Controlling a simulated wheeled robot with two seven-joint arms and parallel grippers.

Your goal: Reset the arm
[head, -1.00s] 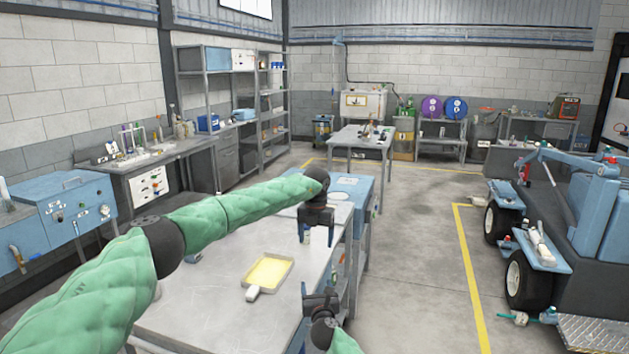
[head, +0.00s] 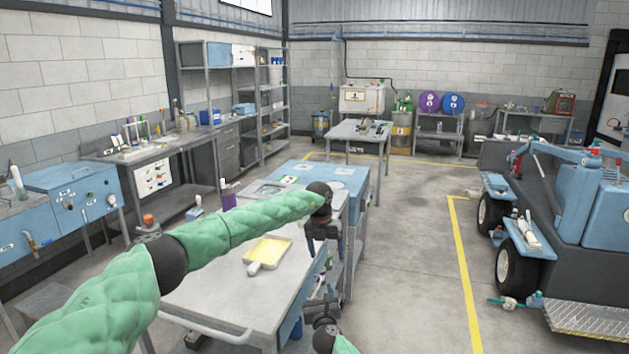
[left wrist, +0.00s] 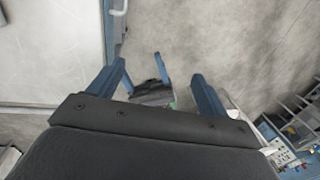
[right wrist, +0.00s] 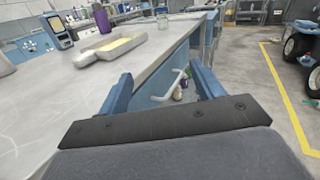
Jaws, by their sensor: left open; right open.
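My left arm crosses the head view from the left. Its gripper (head: 322,252) is open and empty beside the right edge of the metal work table (head: 225,295). My right gripper (head: 319,298) is lower, near the bottom centre, and also open and empty. In the left wrist view the open jaws (left wrist: 158,85) show grey floor, with my right gripper below between them. In the right wrist view the open jaws (right wrist: 162,85) frame the table's side and a handle. The rest of my right arm is mostly out of the head view.
A yellow-lined tray (head: 268,252) lies on the work table, with a purple bottle (head: 228,194) beyond. A blue wheeled machine (head: 575,215) stands at right. Open floor (head: 415,270) with a yellow line lies between.

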